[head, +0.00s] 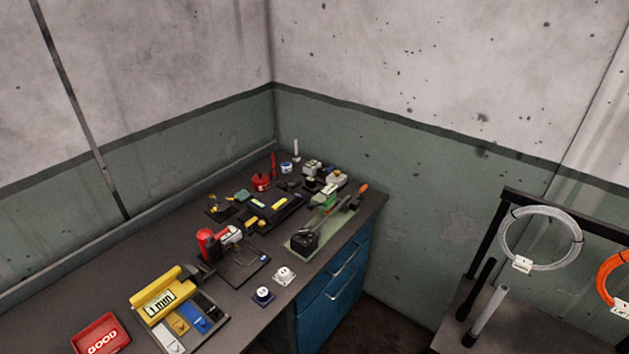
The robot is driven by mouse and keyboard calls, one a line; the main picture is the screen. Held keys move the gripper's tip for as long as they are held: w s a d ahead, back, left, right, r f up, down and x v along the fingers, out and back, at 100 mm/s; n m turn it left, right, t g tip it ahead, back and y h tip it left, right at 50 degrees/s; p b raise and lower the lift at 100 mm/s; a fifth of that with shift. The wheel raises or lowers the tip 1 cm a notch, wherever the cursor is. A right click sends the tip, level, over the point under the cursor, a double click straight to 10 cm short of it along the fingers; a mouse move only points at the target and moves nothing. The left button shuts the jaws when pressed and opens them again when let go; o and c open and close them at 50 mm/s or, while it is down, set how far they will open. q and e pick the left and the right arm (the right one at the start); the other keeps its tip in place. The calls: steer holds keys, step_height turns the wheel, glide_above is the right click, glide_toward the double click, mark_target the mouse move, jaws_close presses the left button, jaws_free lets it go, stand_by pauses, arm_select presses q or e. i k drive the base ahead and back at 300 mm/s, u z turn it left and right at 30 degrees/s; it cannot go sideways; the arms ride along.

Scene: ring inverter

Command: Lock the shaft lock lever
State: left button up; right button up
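Neither of my grippers is in the head view. I cannot make out which part is the shaft lock lever; the parts on the bench are too small and far away. A device with a red rounded body and a pale part (218,240) stands on a dark base mid-bench. A green plate (312,243) at the bench's right edge carries a black block (304,238) and a long rod-like part. A red-orange tip (363,188) shows near the rod's far end, but I cannot tell its position.
The dark bench (110,295) runs into the room corner, above blue drawers (335,292). A yellow "1 min" unit (160,297) and a red "GOOD" tray (101,336) are at the near left. A rack (510,205) with a grey hose coil (541,262) stands right, across a floor gap.

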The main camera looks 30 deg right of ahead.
mark_target(360, 198)
steer(key=z, duration=1.95)
steer(key=i, duration=1.1)
steer(key=u, duration=0.35)
